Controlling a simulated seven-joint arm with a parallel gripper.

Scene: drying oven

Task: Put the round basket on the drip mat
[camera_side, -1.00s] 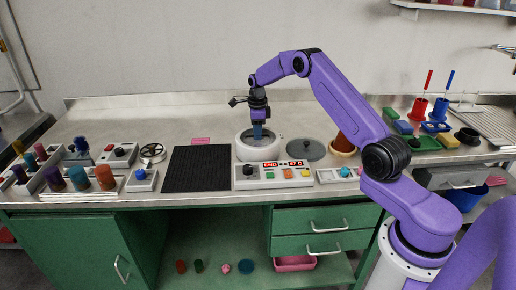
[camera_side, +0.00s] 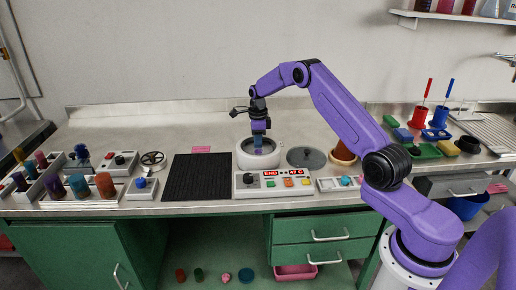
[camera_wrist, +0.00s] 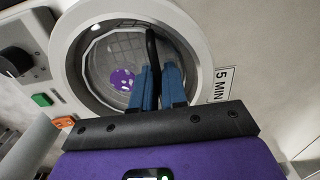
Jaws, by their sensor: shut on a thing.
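My gripper (camera_side: 259,146) points down into the open top of the round white drying oven (camera_side: 245,161). In the wrist view my gripper's blue fingers (camera_wrist: 158,70) are shut on an upright black handle (camera_wrist: 151,45). The handle belongs to the round wire basket (camera_wrist: 104,52), whose mesh shows inside the oven's round opening. A purple piece with pale spots (camera_wrist: 122,79) lies in the basket. In the side view the basket is hidden by the oven wall. The black ribbed drip mat (camera_side: 197,178) lies flat and empty on the bench, left of the oven.
A control panel (camera_side: 272,183) with a red display stands in front of the oven. A grey round lid (camera_side: 306,157) lies to its right, near a brown pot (camera_side: 343,152). A handwheel (camera_side: 153,159) and switch boxes stand left of the mat. The bench behind is clear.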

